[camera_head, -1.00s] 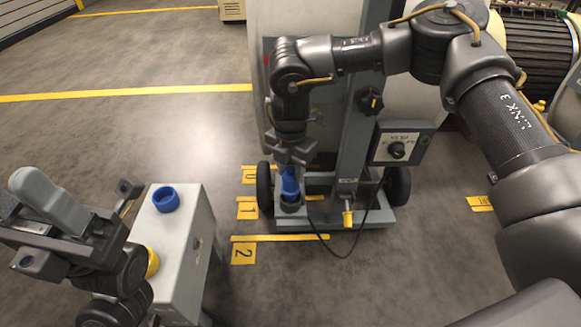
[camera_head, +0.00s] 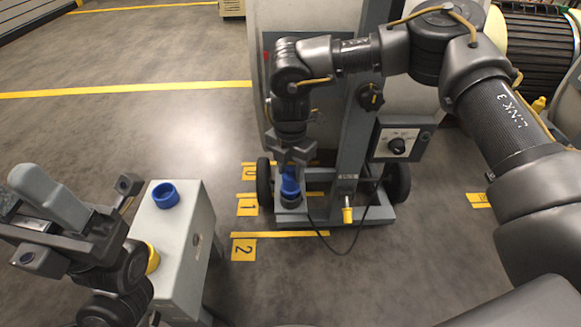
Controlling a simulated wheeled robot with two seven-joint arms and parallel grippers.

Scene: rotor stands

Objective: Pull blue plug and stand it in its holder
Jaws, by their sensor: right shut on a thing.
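The blue plug (camera_head: 290,186) stands about upright in a dark round socket (camera_head: 291,201) at the foot of the grey rotor stand (camera_head: 366,125). My right gripper (camera_head: 291,166) comes down from above and is shut on the plug's top. The plug's lower end is hidden in or behind the socket. A blue ring-shaped holder (camera_head: 166,194) sits empty on top of a grey box (camera_head: 180,226) at the left.
A yellow ring holder (camera_head: 152,259) is on the same box, partly behind my left arm. A yellow plug (camera_head: 347,214) is at the stand's base, with a black cable (camera_head: 325,242) near it. A control box with a dial (camera_head: 397,146) juts from the stand. Open floor separates box and stand.

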